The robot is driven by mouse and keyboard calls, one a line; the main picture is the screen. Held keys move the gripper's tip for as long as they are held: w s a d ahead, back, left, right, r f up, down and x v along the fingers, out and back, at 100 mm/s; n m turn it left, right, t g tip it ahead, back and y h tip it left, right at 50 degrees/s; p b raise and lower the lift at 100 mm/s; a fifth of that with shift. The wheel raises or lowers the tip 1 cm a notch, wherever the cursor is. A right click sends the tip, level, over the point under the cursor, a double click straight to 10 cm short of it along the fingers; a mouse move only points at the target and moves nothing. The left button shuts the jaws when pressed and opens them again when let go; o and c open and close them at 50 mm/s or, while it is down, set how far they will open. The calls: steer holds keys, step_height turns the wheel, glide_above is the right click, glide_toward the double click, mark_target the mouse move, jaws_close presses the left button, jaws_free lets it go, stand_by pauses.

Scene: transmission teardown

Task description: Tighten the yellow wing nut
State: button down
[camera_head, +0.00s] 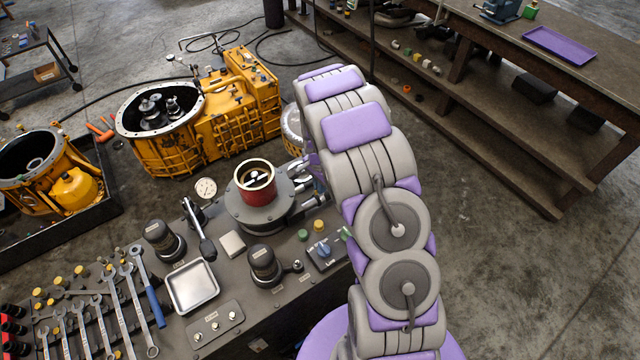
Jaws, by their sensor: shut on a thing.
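My gripper (309,182) is partly in view at the end of my grey and purple arm, low at the right side of a round grey fixture (257,217). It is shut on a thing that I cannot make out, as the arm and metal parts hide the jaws. A red cylinder (255,190) with a pale rim stands upright in the fixture. I cannot pick out a yellow wing nut for certain. A small yellow knob (318,225) sits on the bench top just below the gripper, apart from it.
The bench top holds a metal tray (193,287), two dark ribbed knobs, a blue switch (323,250) and several wrenches (100,310). A yellow transmission housing (225,120) stands behind. A workbench with a purple tray (560,45) is at the right.

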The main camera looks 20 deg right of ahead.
steer(key=shift+w+r+m, duration=0.1)
steer(key=shift+w+m, duration=0.05)
steer(key=shift+m, duration=0.75)
steer(key=c, duration=1.3)
jaws_free()
step_height(320, 180, up, 17)
steer(key=shift+r+p, duration=0.1)
steer(key=shift+p, duration=0.25)
